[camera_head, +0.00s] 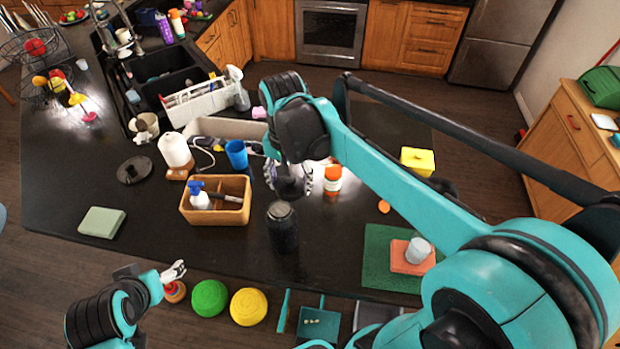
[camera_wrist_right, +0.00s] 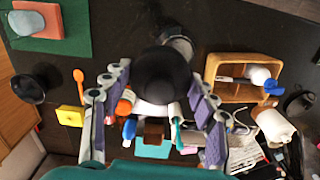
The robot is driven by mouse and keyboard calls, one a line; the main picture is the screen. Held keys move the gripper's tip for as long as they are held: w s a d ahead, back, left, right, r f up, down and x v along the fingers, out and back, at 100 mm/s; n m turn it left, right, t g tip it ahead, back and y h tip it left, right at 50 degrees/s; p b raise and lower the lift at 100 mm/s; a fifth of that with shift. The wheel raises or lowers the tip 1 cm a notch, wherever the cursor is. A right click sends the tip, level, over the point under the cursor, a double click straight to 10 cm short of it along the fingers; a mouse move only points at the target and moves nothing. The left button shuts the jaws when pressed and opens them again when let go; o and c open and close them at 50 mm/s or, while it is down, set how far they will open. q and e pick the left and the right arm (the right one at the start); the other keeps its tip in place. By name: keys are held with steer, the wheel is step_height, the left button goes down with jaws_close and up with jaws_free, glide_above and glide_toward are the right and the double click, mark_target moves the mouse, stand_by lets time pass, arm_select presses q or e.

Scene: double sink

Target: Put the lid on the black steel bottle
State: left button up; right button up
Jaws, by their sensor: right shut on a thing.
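The black steel bottle (camera_head: 283,232) stands upright on the dark counter, its open top with a metallic rim facing up. My right gripper (camera_head: 293,182) is just behind the bottle in the head view, above the counter. It is shut on a dark rounded lid (camera_wrist_right: 163,76), which sits between its fingers in the right wrist view. The bottle's rim (camera_wrist_right: 180,42) shows just beyond the lid there, partly hidden by it. The lid looks apart from the bottle in the head view. My left gripper (camera_head: 174,271) is low at the counter's front edge, too small to read.
A wooden box (camera_head: 213,218) with a white spray bottle stands left of the black bottle. A blue cup (camera_head: 237,154) and an orange-and-white container (camera_head: 333,178) stand nearby. A green mat (camera_head: 378,262) with a sponge lies right. The counter around the bottle is mostly clear.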

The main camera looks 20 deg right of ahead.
mark_target(278, 184)
steer(key=n, duration=0.1)
steer(key=w+a+n, duration=0.1)
steer(key=n, duration=0.1)
steer(key=a+f+n, duration=0.1)
steer(key=shift+w+a+n+p, duration=0.25)
steer(key=shift+n+p, duration=0.15)
steer(key=shift+w+a+f+n, duration=0.1)
steer(key=shift+a+f+n, duration=0.05)
steer(key=shift+f+n, duration=0.15)
steer(key=shift+f+b, duration=2.4)
steer(key=shift+f, duration=0.65)
steer(key=shift+f, duration=0.15)
steer(key=o, duration=1.7)
steer(key=shift+o, duration=0.2)
